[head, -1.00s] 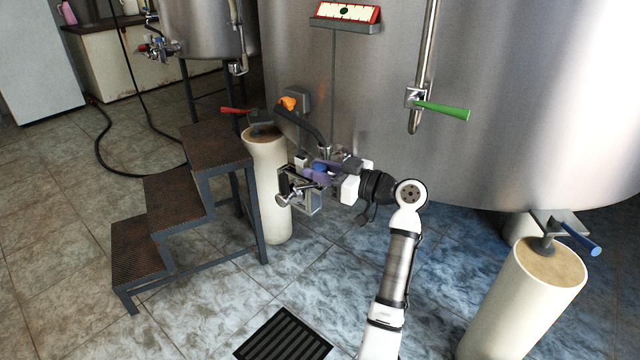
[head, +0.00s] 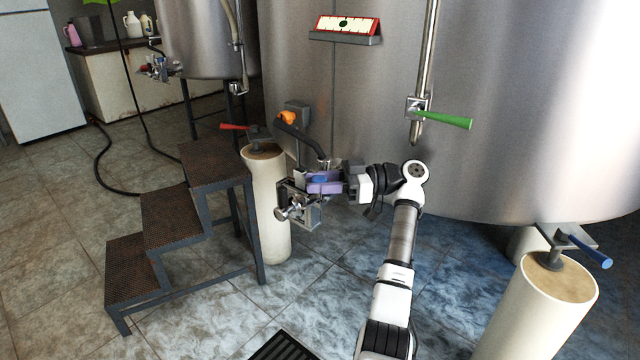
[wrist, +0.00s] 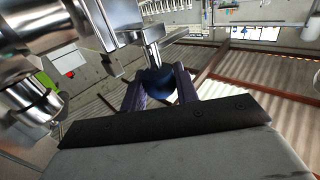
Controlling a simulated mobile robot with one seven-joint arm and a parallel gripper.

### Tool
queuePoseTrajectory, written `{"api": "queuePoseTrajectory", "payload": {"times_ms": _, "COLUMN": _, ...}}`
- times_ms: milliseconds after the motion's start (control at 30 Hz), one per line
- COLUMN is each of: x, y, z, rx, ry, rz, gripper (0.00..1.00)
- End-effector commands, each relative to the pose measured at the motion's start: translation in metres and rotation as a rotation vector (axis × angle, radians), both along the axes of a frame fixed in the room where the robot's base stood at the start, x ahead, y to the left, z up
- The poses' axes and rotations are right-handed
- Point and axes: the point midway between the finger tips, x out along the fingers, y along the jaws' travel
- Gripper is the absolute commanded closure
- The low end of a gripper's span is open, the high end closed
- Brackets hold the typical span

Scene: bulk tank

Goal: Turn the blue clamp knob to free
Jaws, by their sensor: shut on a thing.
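The blue clamp knob (head: 319,180) sits on the metal outlet valve fitting (head: 300,208) low on the front of the big steel tank. My gripper (head: 322,183), with purple fingers, reaches in from the right and is shut on the knob. In the wrist view the dark blue knob (wrist: 158,84) is between the two fingers, at the end of a shiny metal stem. The fingers hide part of the knob in the head view.
A dark hose elbow (head: 303,137) and orange knob (head: 287,118) are just above the fitting. Steps (head: 165,220) and a cream post (head: 266,210) stand left. A green-handled valve (head: 440,119) is above right. Floor in front is mostly open.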

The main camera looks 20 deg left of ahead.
Motion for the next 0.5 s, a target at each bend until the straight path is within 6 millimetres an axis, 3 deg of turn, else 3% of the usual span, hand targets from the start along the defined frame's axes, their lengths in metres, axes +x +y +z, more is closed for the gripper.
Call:
{"api": "queuePoseTrajectory", "payload": {"times_ms": 400, "x": -0.0012, "y": 0.0024, "z": -0.0009, "rx": -0.003, "ry": 0.0, "rz": 0.011, "gripper": 0.93}}
{"api": "queuePoseTrajectory", "payload": {"times_ms": 433, "x": -0.0012, "y": 0.0024, "z": -0.0009, "rx": -0.003, "ry": 0.0, "rz": 0.011, "gripper": 0.66}}
{"api": "queuePoseTrajectory", "payload": {"times_ms": 500, "x": -0.0011, "y": 0.0023, "z": -0.0009, "rx": -0.002, "ry": 0.0, "rz": 0.01, "gripper": 0.57}}
